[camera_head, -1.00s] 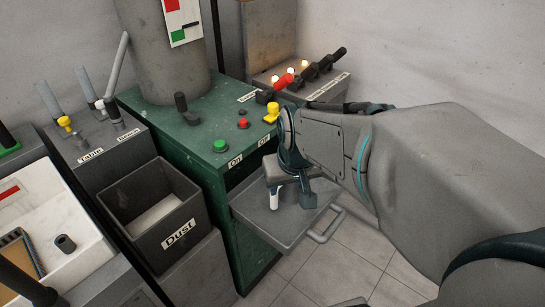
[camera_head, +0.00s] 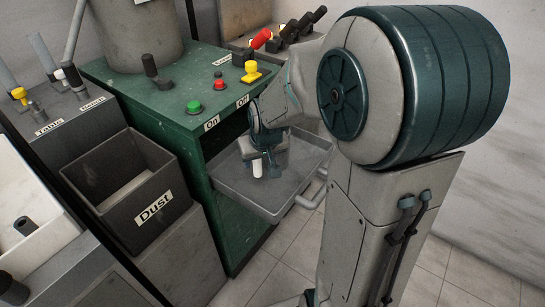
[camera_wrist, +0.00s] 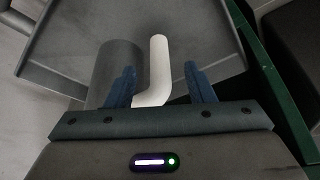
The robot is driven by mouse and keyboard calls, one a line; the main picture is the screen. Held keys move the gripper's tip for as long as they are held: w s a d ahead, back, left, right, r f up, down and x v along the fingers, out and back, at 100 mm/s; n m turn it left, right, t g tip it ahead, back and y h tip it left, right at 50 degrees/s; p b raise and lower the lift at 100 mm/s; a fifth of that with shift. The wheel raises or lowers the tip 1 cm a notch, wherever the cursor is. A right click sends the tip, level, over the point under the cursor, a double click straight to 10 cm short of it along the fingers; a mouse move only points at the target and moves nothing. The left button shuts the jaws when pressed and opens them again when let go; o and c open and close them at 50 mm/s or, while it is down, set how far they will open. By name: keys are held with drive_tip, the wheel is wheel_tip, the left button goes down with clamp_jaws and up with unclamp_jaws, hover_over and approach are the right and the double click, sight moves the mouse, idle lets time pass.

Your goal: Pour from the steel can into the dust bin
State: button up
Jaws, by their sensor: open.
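The steel can (camera_wrist: 113,62) is a grey cylinder with a bent white handle (camera_wrist: 157,72) in the wrist view. It is over the grey pull-out tray (camera_head: 228,178). My gripper (camera_wrist: 160,80) is open, with one blue finger on each side of the handle; I cannot tell whether they touch it. In the head view my gripper (camera_head: 262,163) is over the tray, the white handle (camera_head: 257,170) shows below it, and the can's body is largely hidden. The dust bin (camera_head: 150,227) is a dark open box labelled "Dust", left of the tray.
The green machine (camera_head: 190,128) stands behind the tray, with green (camera_head: 194,106), red and yellow controls on top. A grey box with levers, labelled "Table" and "Bench", stands at left. A white basin (camera_head: 40,230) is at lower left. Tiled floor is open in front.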

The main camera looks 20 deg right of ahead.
sight(257, 163)
drive_tip(key=shift+w+b+x, duration=0.15)
drive_tip(key=shift+b+x, duration=0.3)
drive_tip(key=shift+x, duration=0.9)
drive_tip(key=shift+w+b+x, duration=0.2)
drive_tip(key=shift+b+x, duration=0.2)
drive_tip(key=shift+x, duration=0.95)
drive_tip(key=shift+r, duration=0.15)
drive_tip(key=shift+c, duration=0.3)
clamp_jaws()
